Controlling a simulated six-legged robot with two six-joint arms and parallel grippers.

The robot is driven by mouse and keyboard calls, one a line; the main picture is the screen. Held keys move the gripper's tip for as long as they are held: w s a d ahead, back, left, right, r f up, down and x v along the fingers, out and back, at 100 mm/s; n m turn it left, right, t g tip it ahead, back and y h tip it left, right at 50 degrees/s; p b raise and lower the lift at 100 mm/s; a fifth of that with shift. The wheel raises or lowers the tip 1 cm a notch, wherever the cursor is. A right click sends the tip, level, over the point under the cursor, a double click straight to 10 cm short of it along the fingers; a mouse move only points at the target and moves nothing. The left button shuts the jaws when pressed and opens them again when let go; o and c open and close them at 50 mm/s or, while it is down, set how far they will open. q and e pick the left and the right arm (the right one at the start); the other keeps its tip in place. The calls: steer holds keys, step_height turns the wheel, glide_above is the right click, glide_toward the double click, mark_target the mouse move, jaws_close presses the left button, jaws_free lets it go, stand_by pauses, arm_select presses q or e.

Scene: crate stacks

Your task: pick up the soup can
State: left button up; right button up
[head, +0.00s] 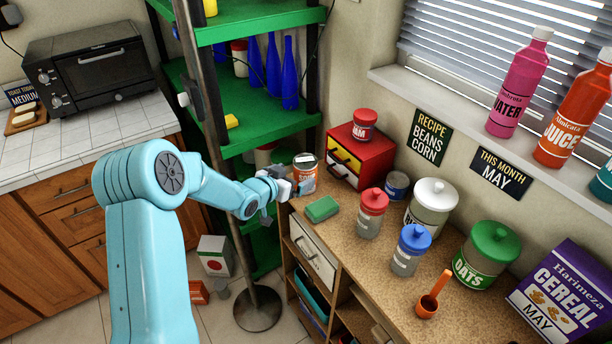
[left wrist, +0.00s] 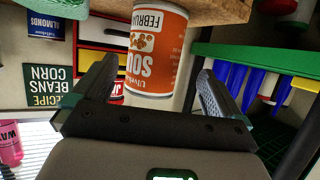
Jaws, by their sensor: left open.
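The soup can (head: 306,176), with an orange and white label, stands at the back left end of the speckled counter. My left gripper (head: 283,190) is close beside it at the counter's left edge. In the left wrist view, which is upside down, the can (left wrist: 155,50) shows between the two open fingers (left wrist: 157,72), with a gap on each side. Its label reads "SOUP" and "FEBRUARY". The fingers are not closed on it. In the head view the gripper hides a little of the can's left side. My right gripper is not in view.
A small drawer box (head: 362,154) with a jam jar (head: 364,124) on top stands right behind the can. A green sponge (head: 322,209) lies in front of it. The green shelf rack (head: 245,120) with its metal pole is close on the left. Jars fill the counter further right.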

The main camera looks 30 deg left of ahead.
arm_select(q)
steer(key=x, duration=0.5)
steer(key=shift+d+r+p, duration=0.25)
steer(key=shift+d+p, duration=0.1)
steer(key=shift+d, duration=0.05)
steer(key=shift+w+f, duration=0.15)
steer(key=shift+w, duration=0.2)
steer(key=shift+s, duration=0.1)
steer(key=c, duration=1.4)
steer(key=shift+o, duration=0.2)
